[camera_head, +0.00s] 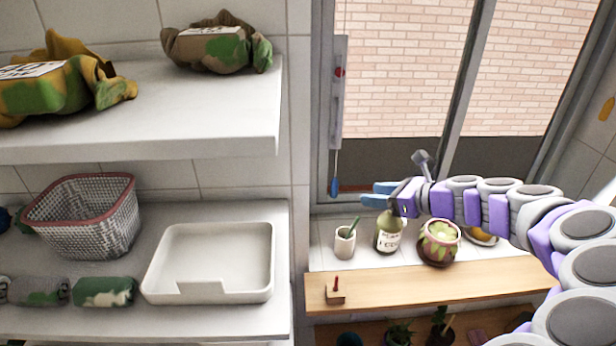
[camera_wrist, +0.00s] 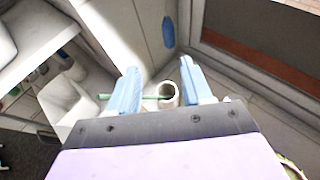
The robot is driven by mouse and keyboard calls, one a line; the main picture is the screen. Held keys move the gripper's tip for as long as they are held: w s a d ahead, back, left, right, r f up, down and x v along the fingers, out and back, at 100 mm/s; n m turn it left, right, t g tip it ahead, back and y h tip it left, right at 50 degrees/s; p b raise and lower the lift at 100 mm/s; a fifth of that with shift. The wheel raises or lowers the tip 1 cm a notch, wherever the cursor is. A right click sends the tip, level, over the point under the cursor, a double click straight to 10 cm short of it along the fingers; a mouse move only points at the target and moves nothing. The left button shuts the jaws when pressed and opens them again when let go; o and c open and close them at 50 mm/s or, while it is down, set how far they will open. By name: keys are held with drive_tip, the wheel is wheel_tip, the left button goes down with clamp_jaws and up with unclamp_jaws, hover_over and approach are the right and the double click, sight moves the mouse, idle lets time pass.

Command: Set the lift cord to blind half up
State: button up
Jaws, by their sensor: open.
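The lift cord hangs at the left edge of the window in the head view, in front of a narrow grey strip (camera_head: 338,110) with a red mark (camera_head: 339,72) near its upper part. A blue cord pull (camera_head: 335,187) hangs at its lower end. The blue pull also shows in the wrist view (camera_wrist: 168,32), beyond my fingers. My gripper (camera_head: 372,194) is open and empty, with light blue fingers just right of the pull, seemingly apart from it. In the wrist view the gripper (camera_wrist: 162,85) shows a gap between its fingers. The blind itself is not clearly seen.
A white cup (camera_head: 345,243) with a green stick, a labelled bottle (camera_head: 388,232) and a plant pot (camera_head: 439,243) stand on the sill below my gripper. White shelves (camera_head: 215,115) with a basket (camera_head: 85,225) and a tray (camera_head: 215,265) are at left. A wooden ledge (camera_head: 430,288) runs in front.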

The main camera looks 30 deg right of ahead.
drive_tip(key=a, duration=0.1)
approach(334, 188)
wheel_tip(334, 188, down, 2)
drive_tip(key=w+d, duration=0.2)
drive_tip(key=d, duration=0.1)
drive_tip(key=a+b+x, duration=0.1)
drive_tip(key=b+x, duration=0.1)
drive_tip(key=x, duration=0.9)
drive_tip(key=shift+s+a, duration=0.2)
drive_tip(key=shift+a, duration=0.25)
drive_tip(key=shift+a+r, duration=0.3)
drive_tip(key=shift+a, duration=0.55)
drive_tip(key=shift+c, duration=0.8)
drive_tip(key=shift+d+f, duration=0.15)
drive_tip(key=shift+d, duration=0.45)
drive_tip(key=c, duration=0.5)
drive_tip(key=shift+d, duration=0.1)
drive_tip(key=shift+c, duration=0.6)
drive_tip(key=shift+a, duration=0.25)
clamp_jaws()
drive_tip(key=shift+d, duration=0.1)
